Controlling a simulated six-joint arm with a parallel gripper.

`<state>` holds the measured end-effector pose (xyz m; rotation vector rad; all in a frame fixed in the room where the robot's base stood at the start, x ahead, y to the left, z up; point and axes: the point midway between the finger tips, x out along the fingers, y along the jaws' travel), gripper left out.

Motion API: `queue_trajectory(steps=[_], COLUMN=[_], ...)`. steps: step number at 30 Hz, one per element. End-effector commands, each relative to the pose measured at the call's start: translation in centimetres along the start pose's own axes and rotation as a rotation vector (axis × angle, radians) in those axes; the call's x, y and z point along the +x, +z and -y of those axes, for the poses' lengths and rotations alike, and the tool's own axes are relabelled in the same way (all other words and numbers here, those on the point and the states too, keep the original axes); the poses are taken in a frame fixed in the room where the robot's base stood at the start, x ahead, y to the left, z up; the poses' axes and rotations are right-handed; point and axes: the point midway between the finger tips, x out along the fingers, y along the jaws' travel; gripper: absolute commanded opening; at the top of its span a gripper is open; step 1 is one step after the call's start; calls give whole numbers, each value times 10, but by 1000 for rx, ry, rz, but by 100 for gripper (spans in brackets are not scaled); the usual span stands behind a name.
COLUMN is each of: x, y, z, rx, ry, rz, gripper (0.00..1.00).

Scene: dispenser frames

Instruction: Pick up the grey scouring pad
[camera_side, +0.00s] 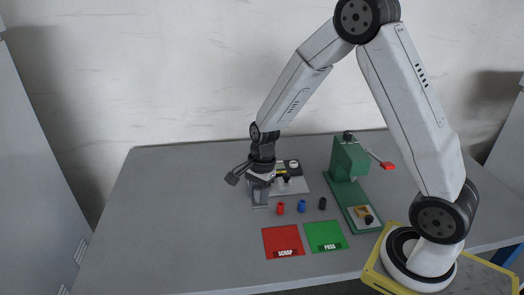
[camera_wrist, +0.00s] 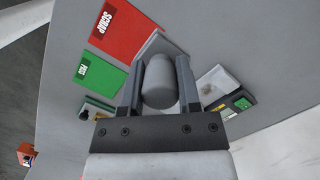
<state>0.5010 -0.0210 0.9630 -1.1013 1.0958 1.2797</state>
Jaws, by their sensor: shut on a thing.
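My gripper (camera_wrist: 158,75) is shut on a grey rounded piece (camera_wrist: 160,82), which sits between its two fingers in the wrist view. This piece is the only match I see for the grey scouring pad; its texture is too plain to confirm that it is a pad. A light grey angular holder (camera_wrist: 158,44) shows just beyond the fingertips. In the side view my gripper (camera_side: 260,183) points down at the grey holder (camera_side: 260,198), close above the table. I cannot tell whether the piece is clear of the holder.
A red SCRAP mat (camera_side: 283,241) and green PASS mat (camera_side: 326,236) lie in front. Red (camera_side: 280,208), blue (camera_side: 302,206) and black (camera_side: 322,203) small pieces stand nearby. A green press (camera_side: 347,160) rises to the right. A pale board (camera_side: 297,186) lies behind. The table's left side is clear.

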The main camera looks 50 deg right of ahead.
Motion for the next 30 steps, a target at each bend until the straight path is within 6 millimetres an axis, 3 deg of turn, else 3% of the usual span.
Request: queue_trajectory(steps=[4, 12, 29, 30], x=[-8, -14, -14, -14], y=[2, 3, 4, 4], z=[-17, -31, -33, -33], rx=[1, 1, 0, 0], ry=[0, 0, 0, 0], rz=[0, 0, 0, 0], gripper=[0, 0, 0, 36])
